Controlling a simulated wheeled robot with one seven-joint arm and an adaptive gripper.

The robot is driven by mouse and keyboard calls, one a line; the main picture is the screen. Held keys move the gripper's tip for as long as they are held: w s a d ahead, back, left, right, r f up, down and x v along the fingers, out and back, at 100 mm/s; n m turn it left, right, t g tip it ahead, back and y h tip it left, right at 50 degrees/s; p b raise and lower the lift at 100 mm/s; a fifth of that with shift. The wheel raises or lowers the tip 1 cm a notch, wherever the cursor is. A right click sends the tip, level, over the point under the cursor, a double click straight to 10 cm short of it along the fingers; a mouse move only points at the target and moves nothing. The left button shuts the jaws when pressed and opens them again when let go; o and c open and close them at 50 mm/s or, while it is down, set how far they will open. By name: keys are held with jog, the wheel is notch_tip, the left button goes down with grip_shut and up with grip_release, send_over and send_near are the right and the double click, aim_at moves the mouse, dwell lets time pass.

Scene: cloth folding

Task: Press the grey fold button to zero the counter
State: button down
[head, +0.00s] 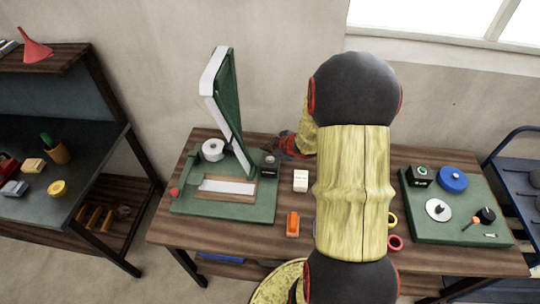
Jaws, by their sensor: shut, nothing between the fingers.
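A small dark box (269,163) with a greyish top stands at the right rear of the left green board (240,210). It may carry the grey fold button, but it is too small to tell. My gripper (284,146) is small and partly hidden in the head view, just behind and to the right of this box. It looks shut and empty, and I cannot tell whether it touches the box. A tall green panel (226,105) with a white edge stands raised on this board. A white cloth-like strip (228,186) lies in the wooden frame there. No counter reading is legible.
A white block (300,180) and an orange object (292,224) lie on the wooden table (185,236).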

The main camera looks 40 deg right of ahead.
jog(key=shift+r+p, duration=1.05)
jog(key=shift+r, duration=0.3)
jog(key=shift+f, duration=0.1)
